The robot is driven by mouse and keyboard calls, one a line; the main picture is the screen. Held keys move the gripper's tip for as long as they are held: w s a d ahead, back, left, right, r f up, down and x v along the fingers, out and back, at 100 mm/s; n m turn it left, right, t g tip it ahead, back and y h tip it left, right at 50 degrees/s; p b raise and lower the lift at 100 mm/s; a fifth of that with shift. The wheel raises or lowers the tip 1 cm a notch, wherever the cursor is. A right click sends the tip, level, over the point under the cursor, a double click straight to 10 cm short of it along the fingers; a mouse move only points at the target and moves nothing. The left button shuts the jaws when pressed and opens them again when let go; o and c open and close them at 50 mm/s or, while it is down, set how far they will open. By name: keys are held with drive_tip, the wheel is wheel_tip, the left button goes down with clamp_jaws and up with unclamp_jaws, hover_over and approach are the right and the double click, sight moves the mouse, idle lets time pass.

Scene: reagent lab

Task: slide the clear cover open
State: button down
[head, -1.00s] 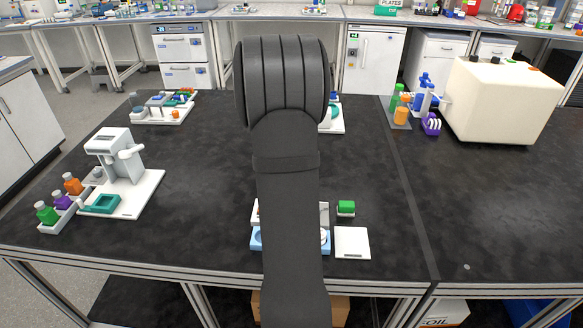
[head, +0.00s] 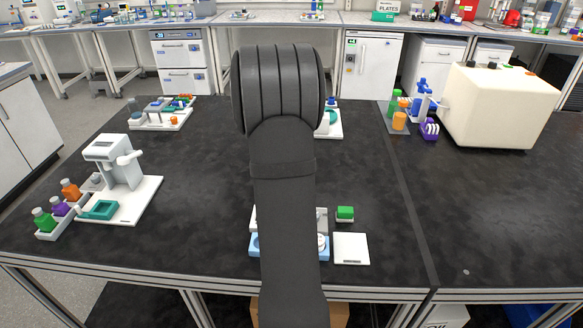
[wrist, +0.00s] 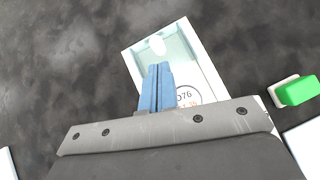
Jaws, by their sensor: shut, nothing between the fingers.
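In the wrist view, a white-framed box (wrist: 207,64) lies on the dark bench. A clear, pale teal-tinted panel, apparently the cover (wrist: 178,50), shows in its far part, with a white oval spot near the far end. A round printed label with digits and orange marks shows at the near part, partly hidden. My gripper (wrist: 158,68) has blue fingers, closed together and empty, over the middle of the box. I cannot tell whether the fingertips touch the cover.
A green block (head: 345,213) with a white base sits to the right of the box; it also shows in the wrist view (wrist: 298,91). A white instrument (head: 118,165) stands left. Bench between is clear.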

drive_tip(key=shift+s+a, duration=0.25)
drive_tip(key=shift+s, duration=0.95)
drive_tip(key=v, duration=1)
drive_tip(key=shift+s, duration=0.15)
drive_tip(key=shift+f, duration=0.1)
drive_tip(key=x, duration=1)
drive_tip(key=w, duration=0.3)
drive_tip(key=shift+d, duration=0.35)
drive_tip(key=shift+w+d, duration=0.1)
drive_tip(key=shift+w, duration=0.3)
